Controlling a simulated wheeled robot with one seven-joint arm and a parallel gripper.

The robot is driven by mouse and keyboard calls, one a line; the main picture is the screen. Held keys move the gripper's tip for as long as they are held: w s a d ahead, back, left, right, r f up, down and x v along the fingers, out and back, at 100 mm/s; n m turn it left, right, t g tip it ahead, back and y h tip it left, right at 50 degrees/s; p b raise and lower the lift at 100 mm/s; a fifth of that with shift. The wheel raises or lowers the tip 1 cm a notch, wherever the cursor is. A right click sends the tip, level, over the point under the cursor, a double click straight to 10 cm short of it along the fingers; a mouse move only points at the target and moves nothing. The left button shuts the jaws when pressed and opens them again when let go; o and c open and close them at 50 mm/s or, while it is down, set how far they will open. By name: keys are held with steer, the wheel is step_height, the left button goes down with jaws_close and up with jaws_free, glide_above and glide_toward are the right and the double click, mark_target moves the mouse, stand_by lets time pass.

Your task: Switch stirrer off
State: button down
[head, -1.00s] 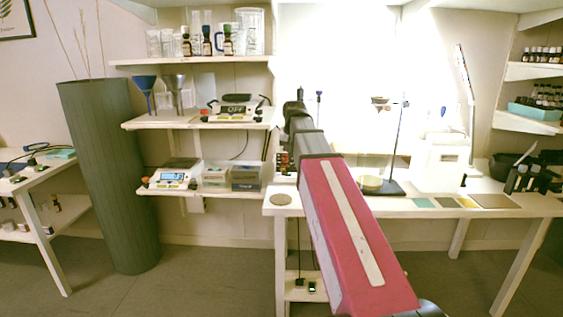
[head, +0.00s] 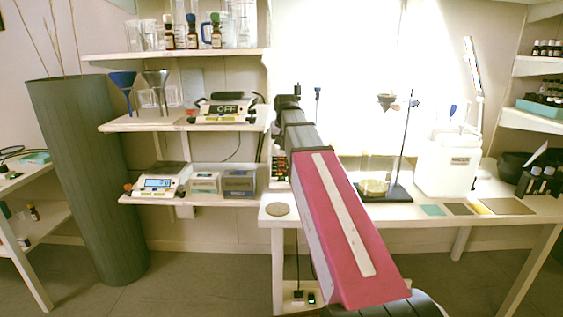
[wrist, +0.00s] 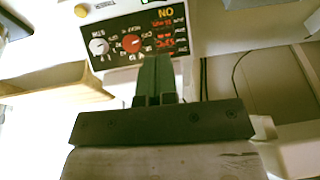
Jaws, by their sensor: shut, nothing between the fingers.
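A white device with a dark control panel (wrist: 140,40) fills the top of the wrist view, upside down. It has a red knob (wrist: 131,44), a white knob (wrist: 98,46) and a lit readout with "ON" in orange. My gripper (wrist: 157,62) is shut and empty, its fingertips overlapping the panel's edge in the picture; I cannot tell whether they touch. In the head view a dark panel with red marks (head: 279,166) shows just left of my arm, partly hidden by it. Another device, marked "OFF" (head: 228,108), stands on the middle shelf.
A balance (head: 158,185) and boxes sit on the lower shelf. Funnels (head: 155,82) stand on the middle shelf, bottles and glassware above. A tall grey-green planter (head: 90,175) stands left.

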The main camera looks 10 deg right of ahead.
glide_toward(281, 177)
steer(key=x, duration=0.5)
steer(key=shift+w, duration=0.3)
steer(key=shift+a+f, duration=0.1)
steer(key=shift+f, duration=0.75)
steer(key=shift+w+a+f+h, duration=0.1)
steer(key=shift+a+f+h, duration=0.05)
steer(key=shift+f+h, duration=0.15)
steer(key=shift+s+d+r, duration=0.2)
steer(key=shift+d, duration=0.6)
steer(key=shift+r, duration=0.1)
